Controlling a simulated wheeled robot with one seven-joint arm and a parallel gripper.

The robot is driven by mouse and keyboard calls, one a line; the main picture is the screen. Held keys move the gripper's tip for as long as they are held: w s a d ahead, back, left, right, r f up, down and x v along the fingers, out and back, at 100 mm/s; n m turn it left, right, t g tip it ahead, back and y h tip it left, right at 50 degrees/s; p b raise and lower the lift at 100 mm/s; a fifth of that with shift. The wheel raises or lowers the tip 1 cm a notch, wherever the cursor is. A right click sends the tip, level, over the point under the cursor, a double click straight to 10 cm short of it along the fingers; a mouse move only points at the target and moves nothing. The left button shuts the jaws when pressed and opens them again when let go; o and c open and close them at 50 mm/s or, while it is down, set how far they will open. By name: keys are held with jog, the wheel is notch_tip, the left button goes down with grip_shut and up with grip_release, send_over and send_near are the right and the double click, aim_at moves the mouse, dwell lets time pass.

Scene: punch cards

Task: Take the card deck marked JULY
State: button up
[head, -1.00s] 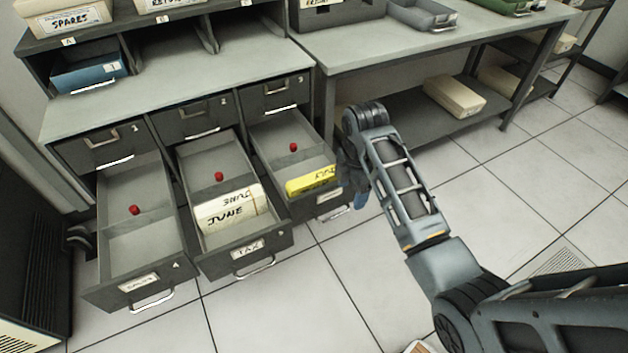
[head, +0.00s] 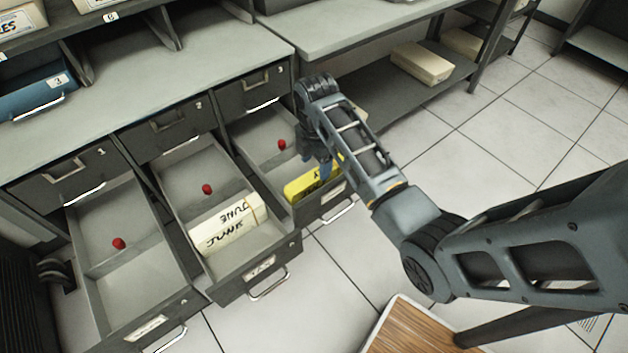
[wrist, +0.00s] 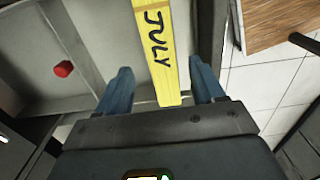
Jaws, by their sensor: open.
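The yellow card deck marked JULY (head: 303,187) lies in the open right-hand drawer (head: 264,165), near its front. In the wrist view the deck (wrist: 157,50) shows its JULY lettering on top. My gripper (head: 325,172) is over that drawer at the deck. In the wrist view its two blue fingers (wrist: 160,90) are open, one on each side of the deck's near end, with a gap on both sides. Whether the fingertips reach below the deck's top cannot be told. My arm hides part of the deck in the head view.
A cream deck marked JUNE (head: 224,222) lies in the open middle drawer (head: 250,240). The open left drawer (head: 130,280) holds no deck. Each drawer has a red knob, one here (head: 282,144). A wooden-topped piece (head: 420,330) stands at the lower middle.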

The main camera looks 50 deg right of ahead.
aim_at(316, 174)
notch_tip(316, 174, down, 5)
jog(key=shift+s+f, duration=0.1)
jog(key=shift+s, duration=0.05)
grip_shut()
dwell(0.7)
